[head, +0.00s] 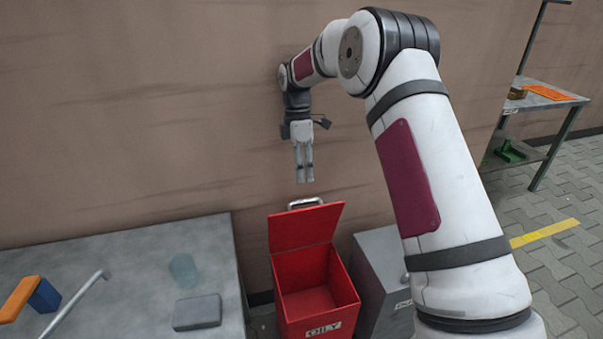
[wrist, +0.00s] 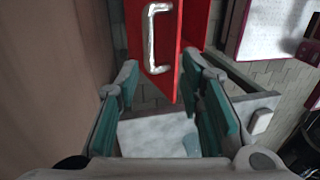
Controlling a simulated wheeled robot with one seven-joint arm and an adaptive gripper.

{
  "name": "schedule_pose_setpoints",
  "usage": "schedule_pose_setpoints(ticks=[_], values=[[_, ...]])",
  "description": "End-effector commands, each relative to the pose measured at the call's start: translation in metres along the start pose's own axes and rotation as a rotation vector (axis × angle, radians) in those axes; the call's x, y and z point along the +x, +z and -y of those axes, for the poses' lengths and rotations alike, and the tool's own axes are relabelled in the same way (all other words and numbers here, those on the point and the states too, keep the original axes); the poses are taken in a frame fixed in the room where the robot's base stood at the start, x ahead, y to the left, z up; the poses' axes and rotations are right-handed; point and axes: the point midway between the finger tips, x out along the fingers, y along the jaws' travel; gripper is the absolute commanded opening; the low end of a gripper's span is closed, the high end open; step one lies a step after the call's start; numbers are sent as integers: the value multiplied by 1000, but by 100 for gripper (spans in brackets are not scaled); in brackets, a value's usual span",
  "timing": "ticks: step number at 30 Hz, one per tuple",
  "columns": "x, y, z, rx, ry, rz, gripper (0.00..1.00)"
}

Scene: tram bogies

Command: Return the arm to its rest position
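My gripper (head: 304,181) hangs with its fingers pointing down, in front of the brown wall and above the red bin. In the wrist view my gripper (wrist: 160,85) has its two teal-padded fingers apart, with nothing held between them. My arm rises from the lower right of the head view, bends at the top and reaches left to the wrist.
A red bin (head: 317,301) marked OILY stands below with its lid (head: 304,227) raised. A grey box (head: 383,267) is beside it. The left table (head: 120,260) bears a translucent cup (head: 183,270), a grey block (head: 197,312) and a metal bar (head: 75,303). A shelf rack (head: 538,99) stands at right.

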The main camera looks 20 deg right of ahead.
Motion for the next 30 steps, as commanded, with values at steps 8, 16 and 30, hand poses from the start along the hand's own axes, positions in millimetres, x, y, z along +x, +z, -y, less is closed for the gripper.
schedule_pose_setpoints(ticks=[8,16,30], values=[[-18,0,15,47,13,9,35],[-88,0,100,310,69,35,35],[-137,7,286,849,176,3,35]])
